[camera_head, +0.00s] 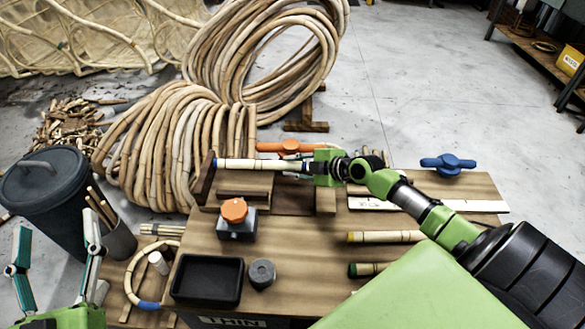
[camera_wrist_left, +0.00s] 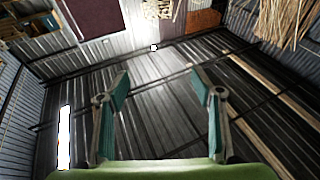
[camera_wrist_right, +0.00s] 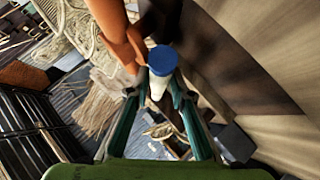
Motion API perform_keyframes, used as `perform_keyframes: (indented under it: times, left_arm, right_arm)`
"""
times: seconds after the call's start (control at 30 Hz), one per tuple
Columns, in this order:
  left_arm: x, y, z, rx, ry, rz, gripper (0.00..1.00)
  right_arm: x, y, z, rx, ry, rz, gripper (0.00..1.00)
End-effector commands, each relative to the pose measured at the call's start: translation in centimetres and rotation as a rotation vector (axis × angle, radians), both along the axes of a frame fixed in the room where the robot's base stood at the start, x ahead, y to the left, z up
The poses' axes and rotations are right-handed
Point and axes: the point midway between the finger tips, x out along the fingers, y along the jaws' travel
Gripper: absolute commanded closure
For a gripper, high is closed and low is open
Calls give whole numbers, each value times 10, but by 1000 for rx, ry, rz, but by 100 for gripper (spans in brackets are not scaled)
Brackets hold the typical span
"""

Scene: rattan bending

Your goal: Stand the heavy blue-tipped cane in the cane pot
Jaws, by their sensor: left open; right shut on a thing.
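The blue-tipped cane (camera_head: 265,165) is pale and lies level across the back left of the bench, its blue tip by an upright wooden block. My right gripper (camera_head: 322,166) is shut on the cane near its right end. In the right wrist view the blue tip (camera_wrist_right: 163,60) shows beyond the fingers (camera_wrist_right: 158,95). I cannot tell whether the cane touches the wooden blocks below it. A dark grey pot (camera_head: 120,243), holding several thin canes, stands left of the bench. My left gripper (camera_head: 56,228) is open and empty at the lower left, left of this pot.
An orange-handled tool (camera_head: 289,147) lies close behind the cane. An orange-topped block (camera_head: 235,213), a black tray (camera_head: 208,280) and a grey cylinder (camera_head: 262,273) stand in front. Yellow-tipped (camera_head: 386,237) and green-tipped (camera_head: 368,269) canes lie right. A dark bin (camera_head: 45,200) stands left.

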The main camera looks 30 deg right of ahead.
Motion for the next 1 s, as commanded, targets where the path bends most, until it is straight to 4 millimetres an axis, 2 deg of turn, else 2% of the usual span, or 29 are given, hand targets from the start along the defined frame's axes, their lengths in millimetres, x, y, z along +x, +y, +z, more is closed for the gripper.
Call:
perform_keyframes:
  times: [1.0]
  left_arm:
    - [-8, -1, 22, -30, -109, -8, 40]
  right_arm:
    - [0, 0, -4, 1, -2, 0, 100]
